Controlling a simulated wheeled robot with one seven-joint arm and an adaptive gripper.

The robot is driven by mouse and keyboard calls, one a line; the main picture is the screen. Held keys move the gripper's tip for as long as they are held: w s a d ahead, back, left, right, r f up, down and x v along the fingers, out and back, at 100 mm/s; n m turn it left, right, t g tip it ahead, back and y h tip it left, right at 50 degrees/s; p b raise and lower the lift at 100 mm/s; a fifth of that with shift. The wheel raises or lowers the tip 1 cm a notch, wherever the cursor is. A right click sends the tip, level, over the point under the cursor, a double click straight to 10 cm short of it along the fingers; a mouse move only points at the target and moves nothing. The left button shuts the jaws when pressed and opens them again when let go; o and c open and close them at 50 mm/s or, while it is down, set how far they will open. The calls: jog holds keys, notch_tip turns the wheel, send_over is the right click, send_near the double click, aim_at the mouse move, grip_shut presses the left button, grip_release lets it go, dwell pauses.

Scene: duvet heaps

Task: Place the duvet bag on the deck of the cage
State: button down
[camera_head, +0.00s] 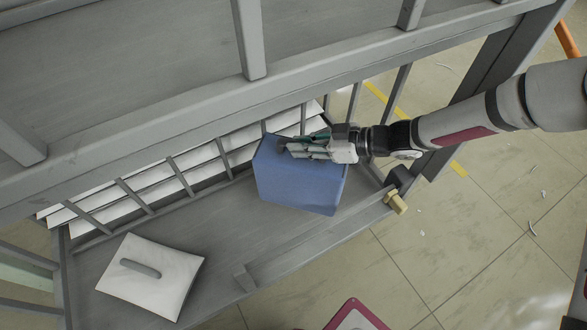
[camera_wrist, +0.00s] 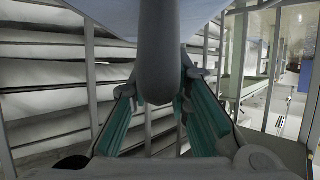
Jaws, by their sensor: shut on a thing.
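A blue, box-shaped duvet bag (camera_head: 300,185) is at the right part of the grey cage deck (camera_head: 225,235) in the head view. My gripper (camera_head: 296,150) reaches in from the right and is shut at the bag's top. In the wrist view, my gripper's teal-padded fingers (camera_wrist: 160,100) flank a grey handle (camera_wrist: 157,60), with the pale bag body above it. I cannot tell whether the bag's underside touches the deck. A white bag (camera_head: 150,282) with a grey handle lies on the deck at the left.
Grey bars (camera_head: 180,177) line the deck's back, with white stacked layers (camera_head: 125,190) behind them. A thick rail (camera_head: 150,112) crosses above. A low front lip (camera_head: 310,245) edges the deck. Bare deck lies between the two bags. Tiled floor (camera_head: 470,230) is at the right.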

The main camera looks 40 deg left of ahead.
aim_at(327, 163)
jog(key=shift+a+f+b, duration=0.1)
jog(key=shift+f+b, duration=1.3)
jog(key=shift+f, duration=2.35)
jog(key=shift+f, duration=0.15)
jog(key=c, duration=1.5)
grip_release()
jog(key=shift+r, duration=0.2)
jog(key=p+v, duration=0.4)
jog(key=v, duration=0.6)
jog(key=shift+p+v, duration=0.3)
jog(key=shift+v, duration=0.7)
jog(key=shift+f, duration=0.15)
